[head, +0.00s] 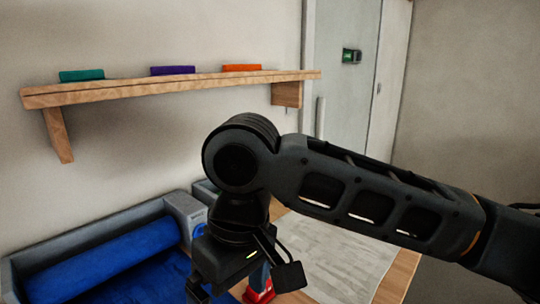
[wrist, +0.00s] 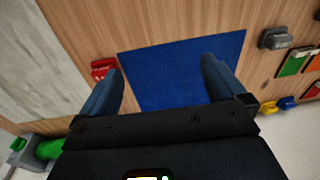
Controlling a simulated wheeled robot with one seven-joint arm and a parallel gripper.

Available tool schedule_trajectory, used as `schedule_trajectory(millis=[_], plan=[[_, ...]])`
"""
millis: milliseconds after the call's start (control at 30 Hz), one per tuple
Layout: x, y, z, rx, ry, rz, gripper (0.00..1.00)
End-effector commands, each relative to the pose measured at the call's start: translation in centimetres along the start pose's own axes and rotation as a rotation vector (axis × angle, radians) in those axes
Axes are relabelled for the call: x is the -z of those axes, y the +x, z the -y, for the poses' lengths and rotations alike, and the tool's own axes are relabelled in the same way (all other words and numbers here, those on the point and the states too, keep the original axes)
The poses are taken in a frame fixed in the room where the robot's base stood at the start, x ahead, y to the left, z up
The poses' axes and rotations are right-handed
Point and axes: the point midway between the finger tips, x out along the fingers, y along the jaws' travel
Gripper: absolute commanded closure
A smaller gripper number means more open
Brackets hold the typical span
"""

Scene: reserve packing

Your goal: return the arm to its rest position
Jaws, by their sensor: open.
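My arm reaches in from the right in the head view and bends down at a dark round joint. My gripper (wrist: 162,66) is open in the wrist view, its two dark fingers apart with nothing between them. Below the fingers lies a flat blue mat (wrist: 180,72) on the wooden table (wrist: 90,22). In the head view the gripper hangs at the bottom centre, and its fingertips are hard to make out. A red object (head: 261,289) shows close beside it there. A red object also lies left of the mat in the wrist view (wrist: 103,68).
A wooden shelf (head: 190,84) holds teal (head: 82,75), purple (head: 173,70) and orange (head: 242,68) blocks. A grey holder (head: 50,248) with a blue roll (head: 105,252) stands at lower left. A pale sheet (head: 345,265) covers part of the table. A grey block (wrist: 278,38) lies right of the mat.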

Motion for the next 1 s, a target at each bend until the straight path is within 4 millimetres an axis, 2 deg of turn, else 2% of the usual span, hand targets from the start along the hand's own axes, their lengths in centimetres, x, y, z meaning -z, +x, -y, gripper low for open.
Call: schedule_trajectory(millis=[367, 600, 700, 833, 1000], plan=[[2.6, 1.6, 5.6, 0.204, -0.022, -0.201, 0.03], [5.3, 1.6, 10.7, 0.427, 0.015, -0.462, 0.03], [6.2, 1.2, 12.1, 0.510, 0.055, -0.582, 0.03], [7.0, 0.5, 13.0, 0.599, 0.125, -0.735, 0.03], [7.0, 0.1, 12.8, 0.671, 0.247, -0.923, 0.03]])
